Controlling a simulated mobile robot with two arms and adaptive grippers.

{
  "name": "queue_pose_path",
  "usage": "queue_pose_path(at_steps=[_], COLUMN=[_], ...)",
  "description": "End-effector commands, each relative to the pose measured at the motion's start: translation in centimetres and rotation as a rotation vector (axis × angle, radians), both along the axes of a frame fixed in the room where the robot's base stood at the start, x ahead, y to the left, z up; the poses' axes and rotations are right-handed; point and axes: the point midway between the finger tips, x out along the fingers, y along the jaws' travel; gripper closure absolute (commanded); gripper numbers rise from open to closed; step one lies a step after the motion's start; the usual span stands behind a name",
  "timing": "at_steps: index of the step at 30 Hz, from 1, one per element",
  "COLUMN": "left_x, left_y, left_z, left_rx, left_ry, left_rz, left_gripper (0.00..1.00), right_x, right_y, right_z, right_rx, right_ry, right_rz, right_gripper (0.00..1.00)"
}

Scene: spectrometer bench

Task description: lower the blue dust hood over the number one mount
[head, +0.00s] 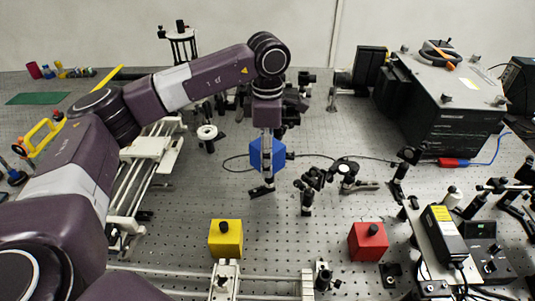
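The blue dust hood (278,152) is a box near the middle of the bench in the head view. My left arm reaches over from the left, and its gripper (266,150) points down right at the hood, covering part of its front and its top. I cannot tell whether the fingers are closed on it, nor whether the hood is raised or resting. A slim grey upright shows in front of and below the hood, above a dark foot (262,191). No number label is readable, so I cannot pick out the number one mount. My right gripper is out of view.
A yellow box (226,240) and a red box (368,242), each with a black knob, stand nearer the front. Small optics posts (307,195) stand just right of the blue hood. A white rail frame (150,180) lies left; a large dark instrument (440,105) stands back right.

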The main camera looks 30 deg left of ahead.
Motion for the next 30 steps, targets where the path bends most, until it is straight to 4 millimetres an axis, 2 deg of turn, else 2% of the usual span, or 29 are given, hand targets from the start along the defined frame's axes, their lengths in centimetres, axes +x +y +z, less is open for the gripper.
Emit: queue_pose_path(at_steps=[9, 10, 15, 25, 30], left_x=[0.0, 0.0, 0.0, 0.0, 0.1], left_y=[0.0, 0.0, 0.0, 0.0, -0.1], left_z=[-0.2, -0.2, -0.2, 0.0, 2.0], left_rx=[0.0, 0.0, 0.0, 0.0, -0.001], left_ry=[0.0, 0.0, 0.0, 0.0, -0.004], left_rz=[0.0, 0.0, 0.0, 0.0, -0.001], left_gripper=[0.55, 0.33, 0.15, 0.14, 0.14], right_x=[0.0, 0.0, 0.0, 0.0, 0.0], right_y=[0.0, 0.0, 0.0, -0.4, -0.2], right_z=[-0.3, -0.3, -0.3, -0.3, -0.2], right_rx=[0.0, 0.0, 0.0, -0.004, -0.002], right_ry=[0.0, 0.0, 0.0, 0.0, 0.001], right_rz=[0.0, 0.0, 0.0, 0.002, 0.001], right_gripper=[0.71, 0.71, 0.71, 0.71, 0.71])
